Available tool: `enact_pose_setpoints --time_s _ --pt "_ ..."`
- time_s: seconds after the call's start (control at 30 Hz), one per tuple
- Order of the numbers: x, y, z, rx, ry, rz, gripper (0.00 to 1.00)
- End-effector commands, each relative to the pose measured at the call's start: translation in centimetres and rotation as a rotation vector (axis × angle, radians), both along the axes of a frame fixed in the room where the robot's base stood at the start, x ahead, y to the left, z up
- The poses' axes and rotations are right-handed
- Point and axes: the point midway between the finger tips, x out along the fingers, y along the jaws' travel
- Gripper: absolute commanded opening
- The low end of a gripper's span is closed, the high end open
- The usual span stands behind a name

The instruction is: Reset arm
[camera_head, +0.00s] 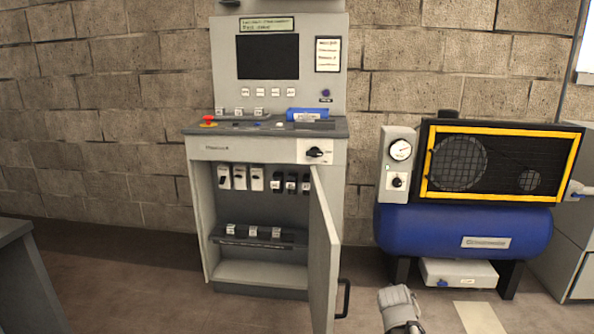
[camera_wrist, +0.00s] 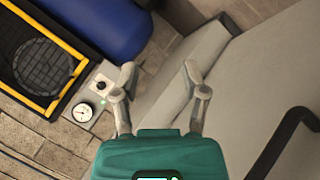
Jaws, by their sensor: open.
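My gripper (camera_wrist: 159,72) is open in the wrist view, with its two grey fingers spread and nothing between them. A teal housing sits behind the fingers. In the head view, a light grey part of my arm rises at the bottom edge, right of the cabinet door (camera_head: 324,250). The fingers are not clearly seen there. The control cabinet (camera_head: 198,215) stands against the wall with its door swung open towards me. The wrist view shows a large grey panel and a black handle (camera_wrist: 282,138) at the right, apart from the fingers.
A blue-tanked compressor (camera_head: 430,228) with a yellow-framed guard stands to the right; its gauge (camera_wrist: 83,112) shows in the wrist view. Breakers (camera_head: 240,178) line the cabinet's inside. A red stop button (camera_head: 208,120) is on the console. A grey surface (camera_head: 18,232) is at left. Floor between is clear.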

Motion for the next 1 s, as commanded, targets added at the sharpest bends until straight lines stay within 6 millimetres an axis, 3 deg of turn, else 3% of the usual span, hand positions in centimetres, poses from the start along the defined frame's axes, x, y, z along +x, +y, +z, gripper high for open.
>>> enact_pose_setpoints --time_s 0.2,0.43,0.9,1.0 --pt "-4.3 3.7 -2.4 0.234 0.199 -0.146 0.57" --pt "-9.0 7.8 -3.9 0.421 0.414 -0.282 0.57" --pt "-14.9 12.4 -3.9 0.571 0.682 -0.425 0.57" --pt "-14.9 12.4 -2.9 0.573 0.685 -0.428 0.57"
